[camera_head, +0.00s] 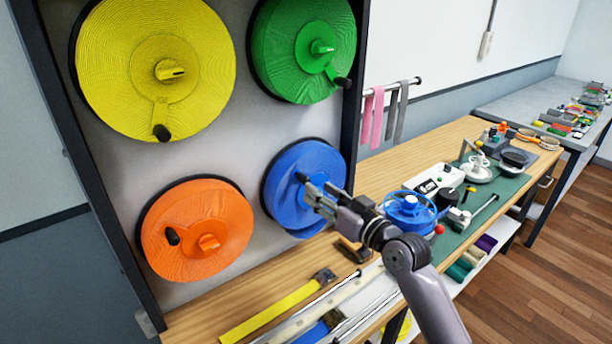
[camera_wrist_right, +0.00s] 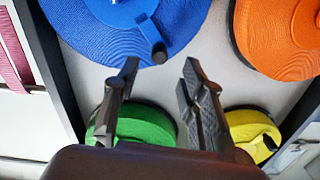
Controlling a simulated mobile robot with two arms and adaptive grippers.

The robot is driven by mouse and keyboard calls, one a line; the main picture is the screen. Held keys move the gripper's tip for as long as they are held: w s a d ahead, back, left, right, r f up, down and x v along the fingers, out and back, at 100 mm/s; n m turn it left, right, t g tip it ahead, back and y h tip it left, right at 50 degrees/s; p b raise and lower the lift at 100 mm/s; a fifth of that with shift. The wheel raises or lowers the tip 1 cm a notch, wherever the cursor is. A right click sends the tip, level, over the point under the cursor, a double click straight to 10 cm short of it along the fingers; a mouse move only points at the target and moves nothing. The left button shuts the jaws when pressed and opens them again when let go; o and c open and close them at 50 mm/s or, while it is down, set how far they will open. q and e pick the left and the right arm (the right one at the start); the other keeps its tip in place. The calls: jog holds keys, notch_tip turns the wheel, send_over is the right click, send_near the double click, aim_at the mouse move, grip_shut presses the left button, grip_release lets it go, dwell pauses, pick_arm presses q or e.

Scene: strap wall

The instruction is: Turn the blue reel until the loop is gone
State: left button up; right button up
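The blue reel (camera_head: 283,195) is the lower right one of the reels on the wall panel. In the right wrist view the blue reel (camera_wrist_right: 100,18) fills the top, with its dark crank knob (camera_wrist_right: 158,52) at the lower rim. My right gripper (camera_head: 308,190) is in front of the reel. In the right wrist view its two fingers (camera_wrist_right: 159,72) are apart, with the knob showing in the gap just beyond the tips. I cannot tell whether they touch it. I see no clear strap loop. My left gripper is not in view.
Yellow (camera_head: 205,65), green (camera_head: 285,50) and orange (camera_head: 195,235) reels surround the blue one. The wooden bench below holds a yellow strip (camera_head: 270,312) and a blue piece (camera_head: 312,333). Pink strips (camera_head: 372,118) hang from a bar. Several tools crowd the green mat (camera_head: 465,225).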

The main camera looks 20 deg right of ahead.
aim_at(307, 178)
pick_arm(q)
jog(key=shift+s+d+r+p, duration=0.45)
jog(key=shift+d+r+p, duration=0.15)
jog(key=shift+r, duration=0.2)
pick_arm(e)
jog(key=shift+x, duration=3.2)
jog(key=shift+c, duration=0.2)
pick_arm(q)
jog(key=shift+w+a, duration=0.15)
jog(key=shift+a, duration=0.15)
pick_arm(e)
grip_shut()
